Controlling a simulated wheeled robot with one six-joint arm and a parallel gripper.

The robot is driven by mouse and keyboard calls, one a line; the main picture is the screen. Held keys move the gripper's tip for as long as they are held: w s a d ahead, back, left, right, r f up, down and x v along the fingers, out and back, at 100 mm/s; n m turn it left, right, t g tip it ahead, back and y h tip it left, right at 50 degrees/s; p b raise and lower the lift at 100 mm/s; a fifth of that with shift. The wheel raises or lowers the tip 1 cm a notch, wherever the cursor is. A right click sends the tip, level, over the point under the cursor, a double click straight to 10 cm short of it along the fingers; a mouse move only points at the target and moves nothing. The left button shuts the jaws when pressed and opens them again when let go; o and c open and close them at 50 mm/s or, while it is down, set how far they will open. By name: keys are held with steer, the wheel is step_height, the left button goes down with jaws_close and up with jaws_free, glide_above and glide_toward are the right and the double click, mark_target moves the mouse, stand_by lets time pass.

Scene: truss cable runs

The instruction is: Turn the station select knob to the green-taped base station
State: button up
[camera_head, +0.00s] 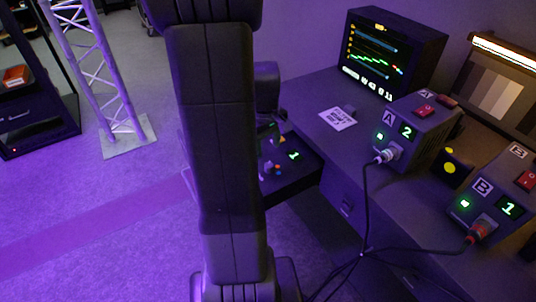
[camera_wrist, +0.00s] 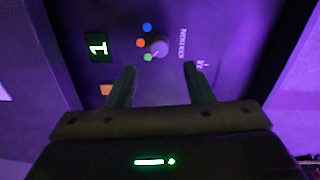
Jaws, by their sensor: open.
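The station select knob (camera_wrist: 160,46) is a small round grey-purple knob on a dark panel (camera_wrist: 205,20). Blue (camera_wrist: 147,27), orange-red (camera_wrist: 141,43) and green (camera_wrist: 148,57) dots sit along its left side. A pale mark on the knob seems to face lower left, towards the green dot, but is small. A green display (camera_wrist: 97,46) reads 1, turned sideways. My gripper (camera_wrist: 160,68) is open and empty, its fingers spread below the knob in the wrist view, not around it. In the head view the panel (camera_head: 294,176) is partly hidden behind my arm.
Base station A (camera_head: 408,131) shows 2 and base station B (camera_head: 496,205) shows 1, both with cables plugged in. I cannot make out green tape on either. A monitor (camera_head: 385,58) stands behind. Black cables hang before the desk.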

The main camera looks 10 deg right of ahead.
mark_target(269, 164)
step_height(269, 164, up, 6)
steer(key=shift+r+p, duration=0.15)
steer(key=shift+p, duration=0.2)
steer(key=shift+a, duration=0.1)
steer(key=f, duration=0.4)
steer(key=f+b, duration=0.1)
steer(key=f, duration=0.4)
steer(key=f+b, duration=0.1)
steer(key=f, duration=0.4)
steer(key=shift+w+d, duration=0.1)
steer(key=shift+d, duration=0.2)
steer(key=shift+r, duration=0.1)
